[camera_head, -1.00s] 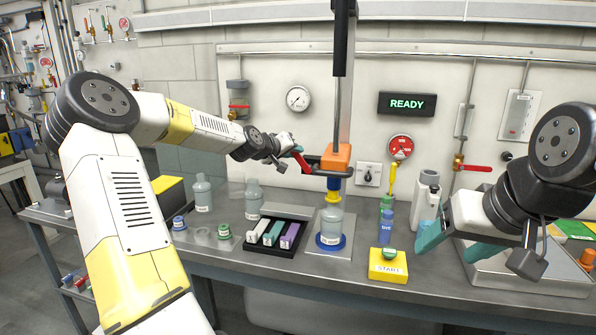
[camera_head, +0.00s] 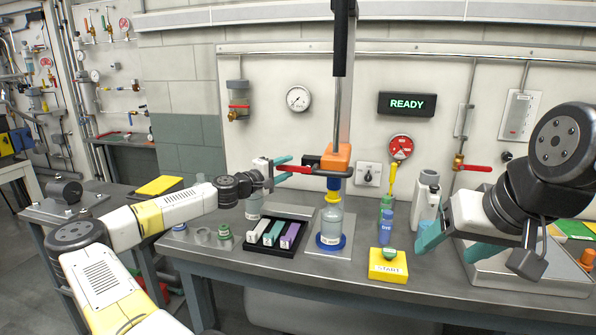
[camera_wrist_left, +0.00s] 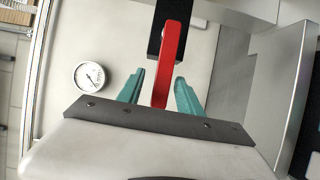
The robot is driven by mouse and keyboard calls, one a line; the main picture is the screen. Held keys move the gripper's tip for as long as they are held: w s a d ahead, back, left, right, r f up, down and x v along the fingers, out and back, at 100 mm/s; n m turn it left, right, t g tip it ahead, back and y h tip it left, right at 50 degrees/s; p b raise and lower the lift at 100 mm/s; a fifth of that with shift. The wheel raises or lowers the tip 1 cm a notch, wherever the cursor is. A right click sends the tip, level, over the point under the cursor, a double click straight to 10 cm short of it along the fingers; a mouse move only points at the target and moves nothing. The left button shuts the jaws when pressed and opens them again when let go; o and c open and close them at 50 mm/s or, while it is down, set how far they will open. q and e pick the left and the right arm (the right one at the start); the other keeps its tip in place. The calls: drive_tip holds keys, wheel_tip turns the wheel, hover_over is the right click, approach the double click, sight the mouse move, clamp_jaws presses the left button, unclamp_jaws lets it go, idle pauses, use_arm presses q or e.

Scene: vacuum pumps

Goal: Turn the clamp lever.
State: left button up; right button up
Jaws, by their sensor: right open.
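The red clamp lever (camera_head: 296,169) points left from the orange clamp head (camera_head: 337,157) on the vertical post. In the left wrist view the red lever (camera_wrist_left: 173,62) lies between my left gripper's teal fingers (camera_wrist_left: 160,95), with a visible gap on each side. In the head view my left gripper (camera_head: 280,169) is open at the lever's outer end, one finger above and one below. Below the clamp stands a clear bottle (camera_head: 331,222) with a yellow and blue top, on a blue ring. My right gripper (camera_head: 456,245) is open and empty at the right, over the bench.
A black tray (camera_head: 262,251) with several coloured blocks lies left of the bottle. A yellow START box (camera_head: 388,268) with a green button sits at the front edge. A blue bottle (camera_head: 386,228) stands to the right. The wall display (camera_head: 406,104) reads READY.

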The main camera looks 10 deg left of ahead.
use_arm(q)
drive_tip(key=shift+a, duration=0.1)
idle(0.3)
drive_tip(key=shift+v, duration=0.95)
drive_tip(key=shift+s+a, duration=0.2)
drive_tip(key=shift+s, duration=0.1)
drive_tip(key=v, duration=0.5)
drive_tip(key=shift+s, duration=0.15)
